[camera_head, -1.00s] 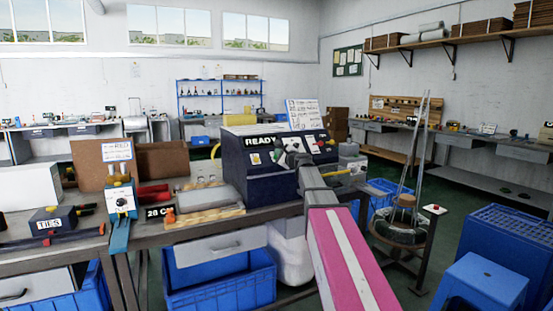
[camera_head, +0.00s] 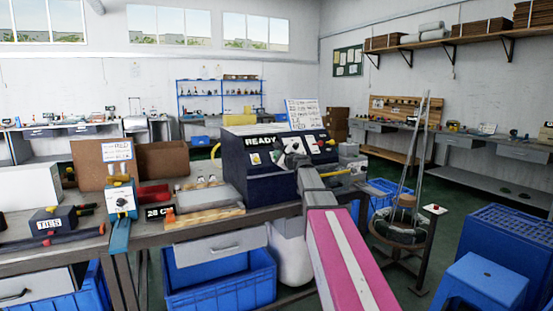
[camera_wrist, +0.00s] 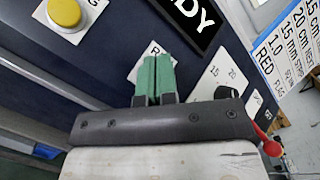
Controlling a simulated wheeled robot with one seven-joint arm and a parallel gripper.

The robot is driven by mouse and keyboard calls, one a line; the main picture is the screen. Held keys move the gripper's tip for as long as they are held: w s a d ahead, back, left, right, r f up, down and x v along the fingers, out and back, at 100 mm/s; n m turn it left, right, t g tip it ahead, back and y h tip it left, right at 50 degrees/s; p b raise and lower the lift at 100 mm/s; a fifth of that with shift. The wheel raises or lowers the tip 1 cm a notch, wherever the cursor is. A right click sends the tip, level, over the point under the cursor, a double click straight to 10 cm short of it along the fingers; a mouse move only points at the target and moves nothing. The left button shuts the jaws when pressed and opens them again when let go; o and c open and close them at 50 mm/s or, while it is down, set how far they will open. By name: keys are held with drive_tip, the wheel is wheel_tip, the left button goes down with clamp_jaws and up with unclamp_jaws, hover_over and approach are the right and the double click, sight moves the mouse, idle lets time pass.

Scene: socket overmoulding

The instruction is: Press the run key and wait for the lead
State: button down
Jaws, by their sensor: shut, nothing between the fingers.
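The dark blue machine (camera_head: 262,184) on the bench has a sloping front panel and a display reading READY (camera_head: 260,142). In the wrist view a white key plate (camera_wrist: 140,70) shows an "R"; the rest of its label and any key on it are hidden behind my fingers. My gripper (camera_wrist: 155,60) has green fingertips, shut together and empty, pointing at this plate. I cannot tell whether they touch it. In the head view my gripper (camera_head: 293,148) is in front of the panel's middle. I cannot make out a lead.
A yellow button (camera_wrist: 66,12) is left of my fingers, and a dial plate marked 15 and 20 (camera_wrist: 222,80) is right. A red-knobbed lever (camera_wrist: 270,146) is at lower right. A card (camera_head: 302,113) stands on the machine. A wooden tray (camera_head: 205,215) lies left of it.

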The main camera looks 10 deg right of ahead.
drive_tip(key=shift+w+f, duration=0.15)
drive_tip(key=shift+f, duration=0.05)
idle(0.3)
drive_tip(key=shift+r, duration=0.1)
drive_tip(key=shift+s+d+r, duration=0.15)
drive_tip(key=shift+s+r, duration=0.35)
drive_tip(key=shift+s, duration=0.05)
idle(0.3)
drive_tip(key=s+r, duration=0.1)
drive_tip(key=s+d+r, duration=0.1)
drive_tip(key=s+r, duration=0.1)
drive_tip(key=shift+s+r, duration=0.15)
drive_tip(key=shift+s, duration=0.1)
idle(0.3)
idle(0.4)
